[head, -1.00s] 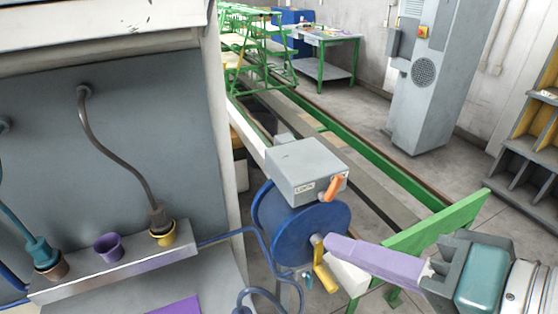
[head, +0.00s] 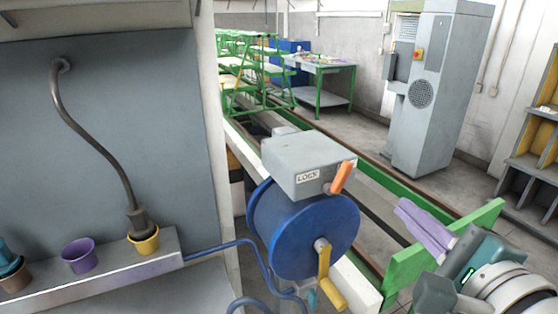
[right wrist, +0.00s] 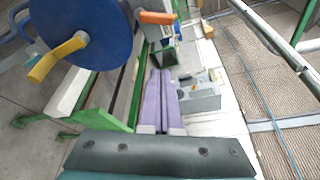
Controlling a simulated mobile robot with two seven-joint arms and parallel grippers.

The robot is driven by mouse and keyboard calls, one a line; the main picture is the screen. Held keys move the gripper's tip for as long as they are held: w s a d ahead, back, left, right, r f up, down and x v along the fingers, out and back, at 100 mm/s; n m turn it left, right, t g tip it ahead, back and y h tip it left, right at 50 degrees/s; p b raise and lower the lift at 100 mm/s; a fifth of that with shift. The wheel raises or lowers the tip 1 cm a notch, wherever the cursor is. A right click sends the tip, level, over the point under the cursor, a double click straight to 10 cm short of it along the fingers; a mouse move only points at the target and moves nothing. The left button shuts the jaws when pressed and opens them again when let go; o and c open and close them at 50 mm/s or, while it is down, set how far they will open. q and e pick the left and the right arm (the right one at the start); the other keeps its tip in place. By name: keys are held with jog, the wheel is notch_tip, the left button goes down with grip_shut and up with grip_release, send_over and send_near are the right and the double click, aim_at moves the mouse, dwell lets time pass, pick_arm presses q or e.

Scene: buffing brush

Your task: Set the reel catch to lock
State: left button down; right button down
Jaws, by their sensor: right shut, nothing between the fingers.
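The reel catch is a grey box (head: 300,160) with a LOCK label (head: 308,176) on its front and an orange lever (head: 343,177) at its right side, tilted up to the right. The box sits above a blue reel (head: 300,228) with a yellow crank (head: 328,280). In the right wrist view the orange lever (right wrist: 157,17) shows at the top and the blue reel (right wrist: 80,35) at upper left. My right gripper (head: 405,208) has purple fingers, shut and empty, right of the reel and apart from the lever; its fingers (right wrist: 161,78) also show in the wrist view. My left gripper is not in view.
A green rail (head: 440,245) runs beside my right gripper. On the left, a grey shelf (head: 110,270) holds a purple cup (head: 79,256) and a yellow cup (head: 143,240) with a plug in it. A blue hose (head: 215,247) runs to the reel.

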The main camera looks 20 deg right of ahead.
aim_at(336, 176)
jog(key=w+a+p, duration=0.1)
jog(key=w, duration=0.8)
jog(key=shift+a+r+p, duration=0.2)
jog(key=shift+p, duration=0.2)
